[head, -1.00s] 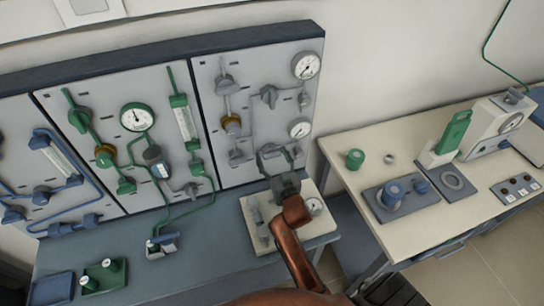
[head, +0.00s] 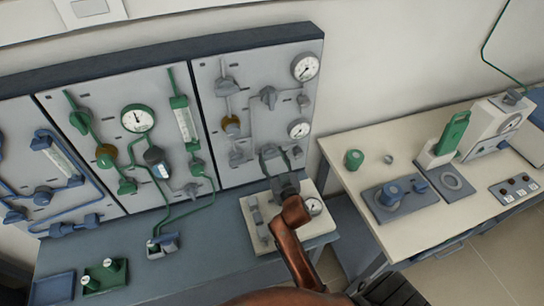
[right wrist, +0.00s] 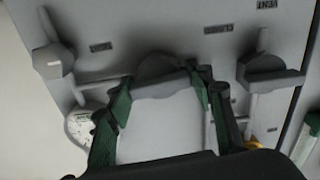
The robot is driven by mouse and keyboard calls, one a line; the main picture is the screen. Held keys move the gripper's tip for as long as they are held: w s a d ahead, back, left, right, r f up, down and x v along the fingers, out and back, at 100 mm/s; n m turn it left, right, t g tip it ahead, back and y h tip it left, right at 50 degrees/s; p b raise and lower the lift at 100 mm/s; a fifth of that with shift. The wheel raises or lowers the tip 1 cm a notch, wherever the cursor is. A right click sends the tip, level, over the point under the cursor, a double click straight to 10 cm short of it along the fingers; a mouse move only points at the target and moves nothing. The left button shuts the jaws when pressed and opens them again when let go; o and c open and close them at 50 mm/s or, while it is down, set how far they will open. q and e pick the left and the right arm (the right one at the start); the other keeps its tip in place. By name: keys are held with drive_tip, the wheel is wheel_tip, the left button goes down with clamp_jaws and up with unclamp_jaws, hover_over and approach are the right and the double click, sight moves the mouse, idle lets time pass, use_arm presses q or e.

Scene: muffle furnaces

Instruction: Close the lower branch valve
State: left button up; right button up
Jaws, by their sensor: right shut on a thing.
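In the right wrist view, a grey valve with a bar handle (right wrist: 165,84) on the panel sits between the green-edged fingers of my right gripper (right wrist: 161,98). The fingers are shut on the two ends of the bar, which lies nearly across the picture. In the head view my right gripper (head: 283,156) is at the lower part of the right-hand grey panel (head: 262,62) and hides most of this valve. I take it for the lower branch valve; its label is not readable. My left gripper is not in view.
Neighbouring grey valves stand close on both sides, one at the right (right wrist: 270,72) and one at the left (right wrist: 54,62) in the wrist view. A pressure gauge (head: 299,129) is just above the gripper. A cream tray (head: 262,241) stands below on the bench.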

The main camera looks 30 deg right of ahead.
drive_tip(key=n+p, duration=0.1)
drive_tip(key=n, duration=0.2)
drive_tip(key=shift+r+p, duration=0.1)
drive_tip(key=shift+p, duration=0.25)
drive_tip(key=n+p, duration=0.1)
drive_tip(key=n, duration=0.7)
drive_tip(key=shift+n+p, duration=0.3)
drive_tip(key=shift+p, duration=0.05)
drive_tip(key=n, duration=0.5)
drive_tip(key=shift+n, duration=0.3)
drive_tip(key=o, duration=1.2)
